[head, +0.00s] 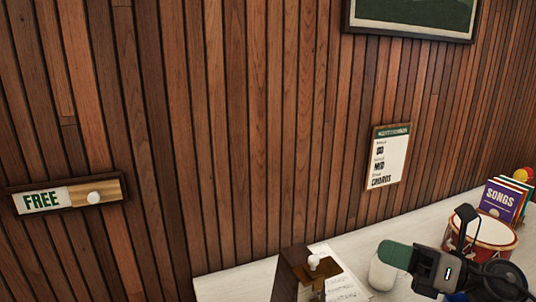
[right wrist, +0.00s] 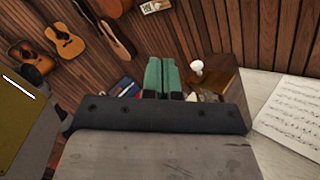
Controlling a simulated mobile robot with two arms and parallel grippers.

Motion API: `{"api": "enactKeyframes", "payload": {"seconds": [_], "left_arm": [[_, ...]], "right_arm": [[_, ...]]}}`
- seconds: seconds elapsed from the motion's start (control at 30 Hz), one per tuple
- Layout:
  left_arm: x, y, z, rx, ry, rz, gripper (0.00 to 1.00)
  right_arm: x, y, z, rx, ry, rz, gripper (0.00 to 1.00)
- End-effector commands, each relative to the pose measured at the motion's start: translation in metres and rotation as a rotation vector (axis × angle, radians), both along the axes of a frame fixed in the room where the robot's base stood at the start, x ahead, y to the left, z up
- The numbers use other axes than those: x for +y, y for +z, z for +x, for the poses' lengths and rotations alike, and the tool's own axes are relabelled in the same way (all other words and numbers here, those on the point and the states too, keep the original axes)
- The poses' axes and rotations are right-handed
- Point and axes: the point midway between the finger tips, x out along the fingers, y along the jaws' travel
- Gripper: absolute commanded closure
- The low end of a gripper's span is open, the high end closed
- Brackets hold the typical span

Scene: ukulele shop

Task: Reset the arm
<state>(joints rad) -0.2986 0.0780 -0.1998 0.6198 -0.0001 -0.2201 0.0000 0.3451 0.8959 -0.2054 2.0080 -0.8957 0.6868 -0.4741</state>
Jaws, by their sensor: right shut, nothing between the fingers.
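My right gripper (head: 395,254) reaches in from the lower right in the head view, above the white table. Its green fingers also show in the right wrist view (right wrist: 161,76), side by side and shut with nothing between them. In that view a wooden box with a white knob (right wrist: 197,68) stands just right of the fingers, apart from them in the picture. The head view shows the box (head: 290,272) left of the gripper. My left gripper is in neither view.
The white table (head: 238,281) runs along a wood-slat wall. Sheet music (right wrist: 290,108) lies beside the box. A rounded white object (head: 381,274) sits below the gripper. A red drum (head: 494,234) and SONGS books (head: 500,201) stand at right. A FREE sign (head: 42,200) hangs at left.

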Motion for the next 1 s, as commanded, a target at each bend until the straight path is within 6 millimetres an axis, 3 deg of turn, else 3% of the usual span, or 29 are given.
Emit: {"api": "enactKeyframes", "payload": {"seconds": [0.1, 0.27, 0.47, 0.57, 0.7, 0.8, 1.0], "left_arm": [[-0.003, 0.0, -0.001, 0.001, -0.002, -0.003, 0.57], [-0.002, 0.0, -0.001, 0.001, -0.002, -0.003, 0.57], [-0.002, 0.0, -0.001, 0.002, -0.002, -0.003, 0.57], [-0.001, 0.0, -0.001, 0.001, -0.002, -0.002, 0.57], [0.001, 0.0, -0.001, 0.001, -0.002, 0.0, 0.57], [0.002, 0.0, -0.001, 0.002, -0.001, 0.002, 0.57], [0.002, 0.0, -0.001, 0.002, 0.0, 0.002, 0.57]], "right_arm": [[0.007, -0.006, 0.004, 0.164, -0.117, 0.336, 1.0], [-0.006, -0.033, 0.01, 0.441, -0.323, 0.755, 1.0], [-0.033, -0.108, -0.003, 0.854, -0.648, 1.213, 1.0], [-0.041, -0.158, -0.025, 1.08, -0.841, 1.405, 1.0], [-0.039, -0.223, -0.075, 1.388, -1.129, 1.604, 1.0], [-0.033, -0.256, -0.112, 1.563, -1.312, 1.686, 1.0], [-0.015, -0.293, -0.178, 1.828, -1.61, 1.751, 1.0]]}}
